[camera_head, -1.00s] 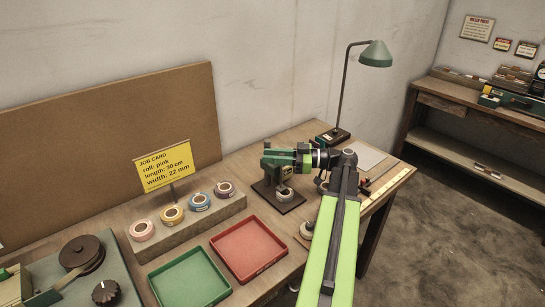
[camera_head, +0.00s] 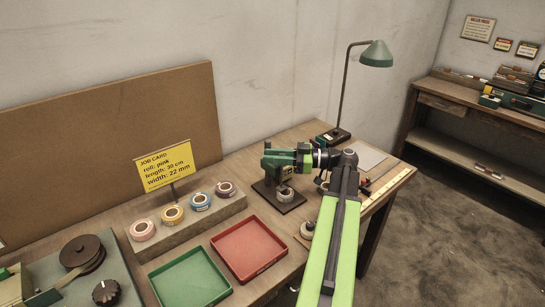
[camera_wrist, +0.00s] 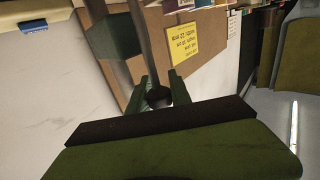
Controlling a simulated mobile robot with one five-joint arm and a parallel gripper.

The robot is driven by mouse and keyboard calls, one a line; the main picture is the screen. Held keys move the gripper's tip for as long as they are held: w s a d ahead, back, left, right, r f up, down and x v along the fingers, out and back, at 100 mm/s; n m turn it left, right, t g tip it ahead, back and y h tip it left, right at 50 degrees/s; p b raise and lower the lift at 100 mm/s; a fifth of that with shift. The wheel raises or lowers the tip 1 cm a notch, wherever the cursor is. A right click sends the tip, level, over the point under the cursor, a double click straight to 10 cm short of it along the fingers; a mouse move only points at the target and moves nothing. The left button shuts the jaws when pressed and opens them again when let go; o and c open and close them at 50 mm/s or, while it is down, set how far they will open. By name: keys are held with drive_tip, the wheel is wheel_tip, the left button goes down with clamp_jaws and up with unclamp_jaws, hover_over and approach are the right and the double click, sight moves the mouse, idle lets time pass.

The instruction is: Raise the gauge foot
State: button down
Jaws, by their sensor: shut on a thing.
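The green gauge (camera_head: 274,159) stands on a dark base plate (camera_head: 291,207) at the back of the workbench. A pale roll (camera_head: 286,195) sits on that plate under the gauge head. My gripper (camera_head: 302,158) reaches in from the right, level with the gauge head. In the wrist view, my gripper's two green fingers (camera_wrist: 164,88) close around a dark round part of the gauge (camera_wrist: 159,97). A grey metal post (camera_wrist: 141,35) rises close beside them. The gauge foot's underside is hidden, so I cannot tell whether it touches the roll.
Several tape rolls (camera_head: 201,202) sit on a wooden block left of the gauge. A red tray (camera_head: 268,276) and a green tray (camera_head: 157,290) lie in front. A yellow job card (camera_head: 164,166) and a green lamp (camera_head: 376,53) stand nearby.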

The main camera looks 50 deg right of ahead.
wheel_tip(320, 180, up, 3)
drive_tip(key=p, duration=0.3)
drive_tip(key=shift+d, duration=0.1)
drive_tip(key=c, duration=1.2)
unclamp_jaws()
drive_tip(key=shift+s, duration=0.1)
